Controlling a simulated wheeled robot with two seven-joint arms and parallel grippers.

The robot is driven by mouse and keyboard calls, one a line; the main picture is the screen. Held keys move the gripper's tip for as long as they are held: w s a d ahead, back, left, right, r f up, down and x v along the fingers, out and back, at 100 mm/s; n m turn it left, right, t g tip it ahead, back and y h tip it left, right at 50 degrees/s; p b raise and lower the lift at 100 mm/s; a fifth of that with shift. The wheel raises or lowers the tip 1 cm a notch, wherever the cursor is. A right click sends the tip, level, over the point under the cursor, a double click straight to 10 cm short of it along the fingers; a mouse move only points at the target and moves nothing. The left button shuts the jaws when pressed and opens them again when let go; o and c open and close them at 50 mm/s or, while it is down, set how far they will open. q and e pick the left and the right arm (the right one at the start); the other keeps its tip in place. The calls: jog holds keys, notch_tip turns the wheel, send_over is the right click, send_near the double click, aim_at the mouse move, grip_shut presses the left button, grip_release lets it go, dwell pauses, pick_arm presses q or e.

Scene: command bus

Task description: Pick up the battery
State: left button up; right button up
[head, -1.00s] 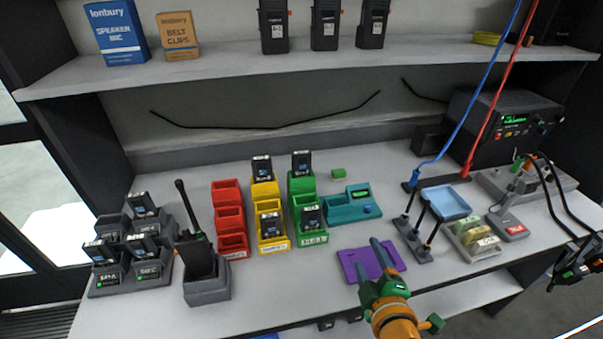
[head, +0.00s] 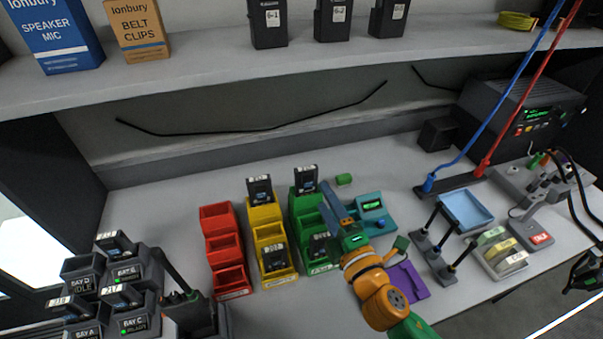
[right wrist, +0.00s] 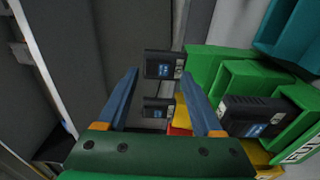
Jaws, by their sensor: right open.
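The yellow charger holds one at the back (head: 260,191) and one lower (head: 274,260). My right gripper (head: 334,200) is open at the right side of the green charger, pointing toward its back slot. In the right wrist view, the back green battery (right wrist: 164,66) shows beyond and between the open blue fingers, apart from them. A second battery (right wrist: 158,107) shows farther off. My left gripper is not in view.
The red charger (head: 222,248) has empty slots. Grey bays with batteries (head: 119,275) and a radio (head: 190,300) stand at the left. The shelf (head: 230,84) overhangs behind.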

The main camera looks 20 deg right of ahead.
aim_at(313, 180)
jog(key=w, duration=0.3)
jog(key=w+p, duration=0.1)
jog(key=shift+w+a+r, duration=0.15)
jog(key=shift+w+a, duration=0.1)
jog(key=shift+a, duration=0.05)
jog(key=shift+w, duration=0.15)
jog(key=shift+s, duration=0.25)
jog(key=c, duration=0.7)
grip_shut()
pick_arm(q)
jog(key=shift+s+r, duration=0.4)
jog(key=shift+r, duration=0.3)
pick_arm(e)
jog(key=shift+w, duration=0.1)
